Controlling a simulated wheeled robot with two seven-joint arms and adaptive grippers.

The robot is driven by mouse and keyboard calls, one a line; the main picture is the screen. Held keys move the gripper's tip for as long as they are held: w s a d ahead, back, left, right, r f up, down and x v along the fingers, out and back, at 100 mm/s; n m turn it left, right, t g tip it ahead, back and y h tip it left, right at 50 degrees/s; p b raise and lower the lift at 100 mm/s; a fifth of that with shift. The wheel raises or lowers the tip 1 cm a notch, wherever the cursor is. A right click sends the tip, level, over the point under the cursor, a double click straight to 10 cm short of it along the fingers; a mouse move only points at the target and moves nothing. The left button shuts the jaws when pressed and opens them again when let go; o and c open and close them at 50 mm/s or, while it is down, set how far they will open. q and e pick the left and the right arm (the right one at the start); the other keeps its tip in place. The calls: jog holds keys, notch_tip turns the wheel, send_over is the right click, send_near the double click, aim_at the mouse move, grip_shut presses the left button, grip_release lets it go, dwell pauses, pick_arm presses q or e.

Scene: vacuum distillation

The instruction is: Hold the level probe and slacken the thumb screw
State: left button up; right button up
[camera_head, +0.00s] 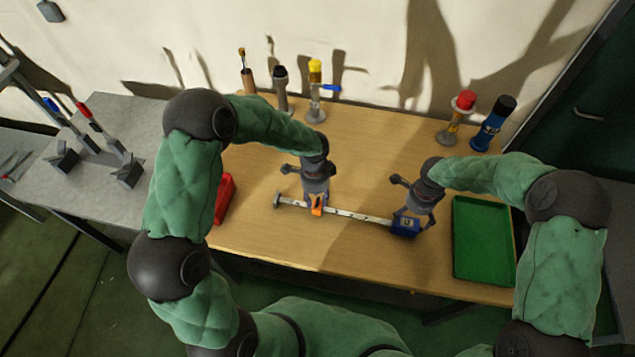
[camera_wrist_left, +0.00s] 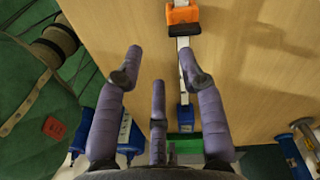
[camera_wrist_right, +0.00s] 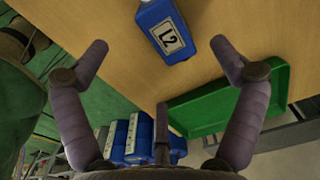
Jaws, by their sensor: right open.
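The level probe lies on the wooden table as a thin pale rod (camera_head: 355,215) with a blue head labelled "L2" (camera_head: 404,228) at its right end. An orange slider (camera_head: 317,210) sits on the rod; it also shows in the left wrist view (camera_wrist_left: 183,16), with a dark part beside it. I cannot make out the thumb screw clearly. My left gripper (camera_head: 314,199) is above the rod by the slider; its fingers (camera_wrist_left: 160,56) are apart and empty. My right gripper (camera_head: 412,222) is open over the blue head, which lies ahead of its fingers in the right wrist view (camera_wrist_right: 166,30).
A green tray (camera_head: 482,272) lies right of the probe. A red object (camera_head: 224,198) is at the table's left. Several tools stand along the back, including a yellow-topped one (camera_head: 315,75) and a blue bottle (camera_head: 492,125). The middle of the table behind the probe is clear.

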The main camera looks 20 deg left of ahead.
aim_at(317, 201)
jog(key=shift+f, duration=0.1)
pick_arm(q)
jog(key=shift+m, duration=0.9)
jog(key=w+r, duration=0.2)
jog(key=r, duration=0.1)
jog(key=shift+w+a+r, duration=0.2)
jog(key=shift+w, duration=0.2)
pick_arm(e)
notch_tip(317, 201, down, 11)
jog(key=shift+r, duration=0.15)
pick_arm(q)
jog(key=shift+o, duration=0.2)
pick_arm(e)
jog(key=c, duration=1.8)
